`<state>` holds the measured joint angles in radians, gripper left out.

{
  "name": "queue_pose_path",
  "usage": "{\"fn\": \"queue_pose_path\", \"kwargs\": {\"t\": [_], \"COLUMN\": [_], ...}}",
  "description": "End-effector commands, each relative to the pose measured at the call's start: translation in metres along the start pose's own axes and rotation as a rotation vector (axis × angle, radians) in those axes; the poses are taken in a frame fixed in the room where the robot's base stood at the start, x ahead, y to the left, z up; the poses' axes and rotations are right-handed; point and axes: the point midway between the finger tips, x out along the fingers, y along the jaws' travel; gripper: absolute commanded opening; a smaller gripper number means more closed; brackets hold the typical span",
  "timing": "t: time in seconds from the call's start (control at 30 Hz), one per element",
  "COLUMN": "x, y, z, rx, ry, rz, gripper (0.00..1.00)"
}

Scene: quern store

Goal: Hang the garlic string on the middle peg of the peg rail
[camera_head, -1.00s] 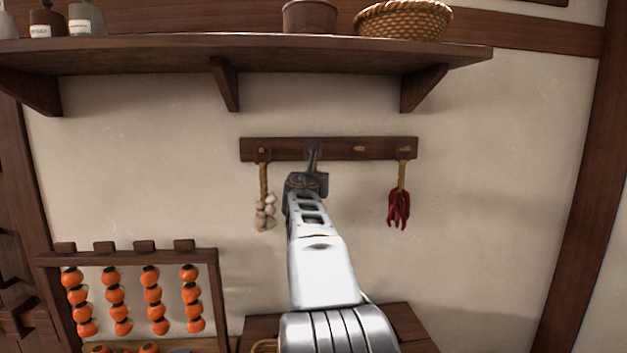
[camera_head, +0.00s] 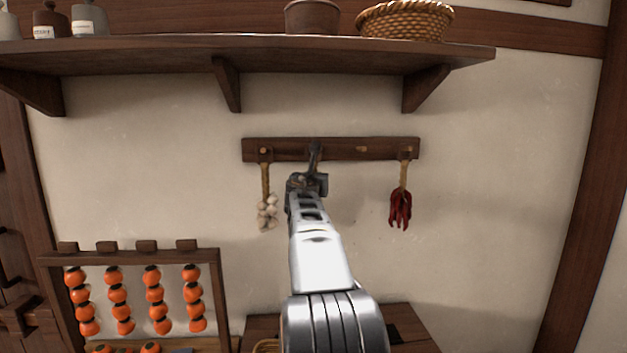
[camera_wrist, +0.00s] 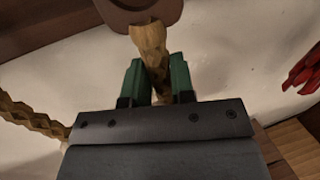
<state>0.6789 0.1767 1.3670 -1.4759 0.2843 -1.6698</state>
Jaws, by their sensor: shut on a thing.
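The dark wooden peg rail (camera_head: 335,152) is fixed to the wall under a shelf. My gripper (camera_head: 308,182) is in front of the rail, just below it and left of its centre. In the wrist view my gripper's green fingers (camera_wrist: 157,82) are shut on the braided straw stem of the garlic string (camera_wrist: 151,42). A brown rounded loop (camera_wrist: 140,12) tops the stem. The garlic string's bulbs are hidden. Whether the loop touches a peg cannot be told. A bare peg (camera_head: 361,149) shows right of my gripper; the rail behind my gripper is covered.
Another garlic bunch (camera_head: 267,212) hangs from the left peg. A red chilli bunch (camera_head: 400,209) hangs from the right peg. The shelf (camera_head: 300,52) overhangs above. A frame with orange fruit strings (camera_head: 217,290) stands lower left. The wall between rail and chillies is clear.

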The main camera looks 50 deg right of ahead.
Motion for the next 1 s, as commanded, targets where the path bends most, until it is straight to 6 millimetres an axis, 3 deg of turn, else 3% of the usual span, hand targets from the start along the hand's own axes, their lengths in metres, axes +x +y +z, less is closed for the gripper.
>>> {"fn": "queue_pose_path", "kwargs": {"t": [0.47,0.5,0.77,1.0], "x": [-0.0002,-0.0002,-0.0002,-0.0005], "y": [0.0,0.0,0.0,0.0001], "z": [0.0006,0.0006,0.0003,-0.0005], "rx": [0.0,0.0,0.0,0.0], "ry": [-0.001,-0.001,0.0,0.001], "rz": [0.0,0.0,0.0,0.0], "gripper": [0.0,0.27,0.52,0.53]}}
